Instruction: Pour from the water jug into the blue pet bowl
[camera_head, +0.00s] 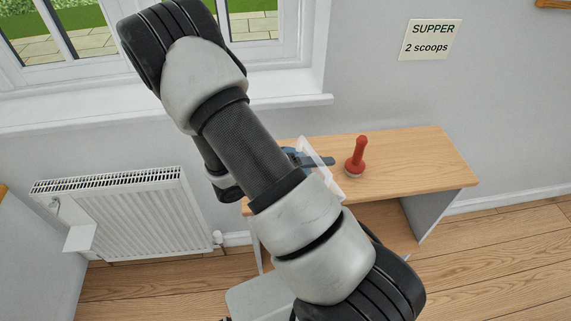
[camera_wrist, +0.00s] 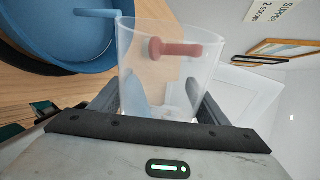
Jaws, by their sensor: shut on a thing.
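The water jug (camera_wrist: 135,55) is clear, and my gripper (camera_wrist: 155,108) is shut around it in the wrist view. In the head view a pale, see-through edge of the jug (camera_head: 325,172) shows past my arm, over the bench. I cannot tell its exact tilt or its water level. The blue pet bowl (camera_wrist: 45,38) fills the upper left of the wrist view, close beside the jug, with a dark band along its edge. A lighter blue bar shows against it. In the head view my arm hides most of the bowl.
A red knobbed object (camera_head: 357,158) stands on the wooden bench (camera_head: 420,160), right of the jug. The bench's right end is clear. A note reading "SUPPER 2 scoops" (camera_head: 431,39) hangs on the wall. A radiator (camera_head: 120,215) and window sill (camera_head: 60,118) are at the left.

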